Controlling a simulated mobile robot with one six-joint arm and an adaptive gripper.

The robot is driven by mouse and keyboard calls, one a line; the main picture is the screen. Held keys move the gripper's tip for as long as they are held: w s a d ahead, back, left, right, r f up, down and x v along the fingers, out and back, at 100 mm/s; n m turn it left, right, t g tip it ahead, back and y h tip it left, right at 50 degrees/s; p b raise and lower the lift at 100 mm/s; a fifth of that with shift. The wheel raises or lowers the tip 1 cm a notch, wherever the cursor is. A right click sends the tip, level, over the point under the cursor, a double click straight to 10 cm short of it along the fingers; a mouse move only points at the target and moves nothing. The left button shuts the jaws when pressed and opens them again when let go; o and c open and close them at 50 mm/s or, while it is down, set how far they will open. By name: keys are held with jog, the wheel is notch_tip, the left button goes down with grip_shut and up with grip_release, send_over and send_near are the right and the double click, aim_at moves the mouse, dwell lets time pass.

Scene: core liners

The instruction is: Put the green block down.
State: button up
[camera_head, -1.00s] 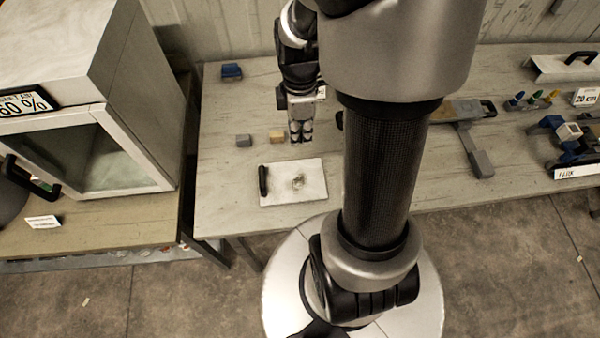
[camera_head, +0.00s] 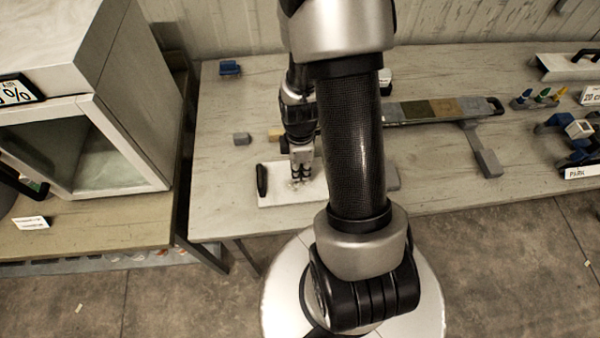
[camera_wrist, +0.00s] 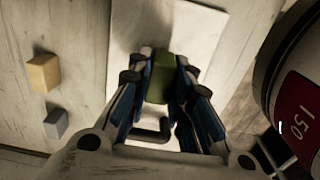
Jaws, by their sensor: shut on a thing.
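A green block (camera_wrist: 161,76) is between the blue-padded fingers of my gripper (camera_wrist: 160,92) in the wrist view, and the fingers are shut on it. Behind it lies a white board (camera_wrist: 200,28) with a black handle (camera_wrist: 150,134). The green block cannot be made out there. Whether the block touches the board cannot be told.
A grey block (camera_head: 241,138) and a tan block (camera_head: 274,134) lie behind the board. A blue item (camera_head: 230,68) is at the back left. A long tray with coloured patches (camera_head: 440,110) is to the right.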

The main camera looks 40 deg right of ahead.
jog(key=shift+f+b, duration=0.3)
jog(key=shift+f, duration=1.1)
jog(key=shift+f, duration=0.15)
jog(key=o, duration=0.9)
jog(key=shift+c, duration=0.2)
notch_tip(320, 180, up, 13)
jog(key=p, duration=0.3)
jog(key=shift+f+p, duration=0.1)
jog(key=shift+p, duration=0.25)
jog(key=s+a+r+m+t, duration=0.1)
jog(key=s+a+r+m, duration=0.2)
jog(key=r, duration=0.4)
jog(key=s+a+r+m+t, duration=0.2)
jog(key=s+a+r+m, duration=0.1)
jog(key=a+r, duration=0.3)
jog(key=s+a+r+m+t, duration=0.1)
jog(key=s+a+r+m, duration=0.2)
jog(key=r, duration=0.6)
jog(key=a+m, duration=0.2)
jog(key=shift+s+r+m+t, duration=0.2)
jog(key=shift+r+m+t, duration=0.1)
jog(key=shift+r, duration=0.1)
